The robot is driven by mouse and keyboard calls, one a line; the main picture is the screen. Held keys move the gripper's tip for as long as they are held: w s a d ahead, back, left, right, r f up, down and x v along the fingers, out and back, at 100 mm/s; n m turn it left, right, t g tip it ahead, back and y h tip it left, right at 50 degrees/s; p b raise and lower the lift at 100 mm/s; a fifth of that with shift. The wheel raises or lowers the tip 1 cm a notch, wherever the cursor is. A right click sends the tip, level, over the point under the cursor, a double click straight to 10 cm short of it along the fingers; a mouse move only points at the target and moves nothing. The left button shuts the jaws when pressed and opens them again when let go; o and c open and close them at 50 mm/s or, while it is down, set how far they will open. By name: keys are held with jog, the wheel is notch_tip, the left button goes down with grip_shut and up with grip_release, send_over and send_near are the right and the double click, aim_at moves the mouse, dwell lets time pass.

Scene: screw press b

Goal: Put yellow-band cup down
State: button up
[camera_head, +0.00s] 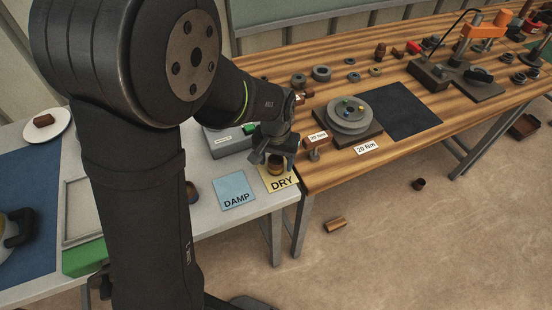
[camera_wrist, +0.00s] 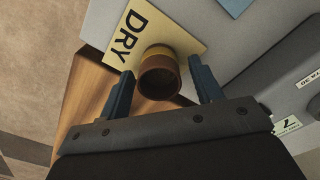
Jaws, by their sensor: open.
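The yellow-band cup (camera_wrist: 159,75) is brown with a yellow band and stands on the yellow DRY card. In the wrist view its open mouth faces the camera. In the head view the cup (camera_head: 275,166) shows just below my gripper (camera_head: 272,153). In the wrist view my gripper (camera_wrist: 163,90) is open, with one blue-grey finger on each side of the cup and a visible gap at both. The DRY card (camera_wrist: 138,30) also shows in the head view (camera_head: 282,184), near the right end of the grey table.
A blue DAMP card (camera_head: 234,190) lies left of the DRY card. A grey box (camera_head: 228,143) stands behind my gripper. Another cup (camera_head: 191,192) is partly hidden by my arm.

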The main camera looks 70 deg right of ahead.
aim_at(276, 163)
notch_tip(276, 163, up, 12)
jog(key=shift+r, duration=0.2)
dwell(0.4)
notch_tip(276, 163, down, 12)
jog(key=shift+f, duration=0.2)
notch_tip(276, 163, up, 3)
jog(key=shift+r, duration=0.6)
